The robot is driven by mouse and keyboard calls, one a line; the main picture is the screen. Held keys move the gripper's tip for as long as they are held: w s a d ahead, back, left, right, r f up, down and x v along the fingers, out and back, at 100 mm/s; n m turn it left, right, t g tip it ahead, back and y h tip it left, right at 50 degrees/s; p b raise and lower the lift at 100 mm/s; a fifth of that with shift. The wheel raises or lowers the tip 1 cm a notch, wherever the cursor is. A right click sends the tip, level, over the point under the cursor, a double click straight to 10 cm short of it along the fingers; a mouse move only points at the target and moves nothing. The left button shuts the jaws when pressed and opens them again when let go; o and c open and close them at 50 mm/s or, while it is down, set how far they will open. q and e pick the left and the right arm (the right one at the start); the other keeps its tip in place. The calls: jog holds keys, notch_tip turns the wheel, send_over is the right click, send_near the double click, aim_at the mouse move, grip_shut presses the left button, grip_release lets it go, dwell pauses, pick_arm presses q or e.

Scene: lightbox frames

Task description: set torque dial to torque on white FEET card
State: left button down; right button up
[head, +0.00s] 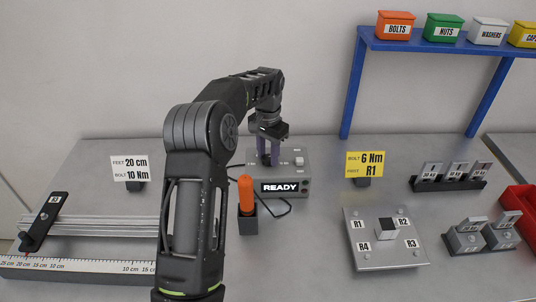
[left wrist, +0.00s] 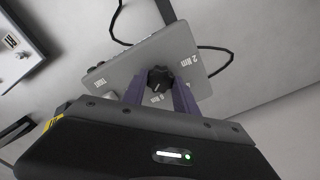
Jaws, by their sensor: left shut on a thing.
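My left gripper (head: 268,150) reaches over the grey torque box (head: 290,160), which has a lit READY display (head: 280,187). In the left wrist view the purple fingers of my left gripper (left wrist: 158,88) are shut on the black torque dial (left wrist: 160,77). Labels such as 2 Nm show around the dial; the setting it points to is too small to tell. The white FEET card (head: 130,168) stands at the left and reads FEET 20 cm, BOLT 10 Nm. A yellow card (head: 365,163) reads BOLT 6 Nm, FIRST R1. My right gripper is not in view.
An orange-handled tool (head: 246,192) stands in a dark holder in front of the box, with a cable beside it. A plate (head: 385,250) marked R1 to R4 lies right of centre. A ruler rail (head: 85,265) runs at the left. Labelled bins (head: 395,27) sit on a blue shelf.

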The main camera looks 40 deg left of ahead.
aim_at(268, 157)
pick_arm(q)
jog(key=m, duration=0.6)
jog(key=shift+r+m, duration=0.1)
jog(key=shift+m, duration=0.3)
jog(key=c, duration=0.9)
grip_release()
jog(key=shift+c, duration=0.2)
notch_tip(268, 157, up, 8)
jog(key=shift+f, duration=0.1)
jog(key=shift+d+f, duration=0.1)
jog(key=shift+f, duration=0.05)
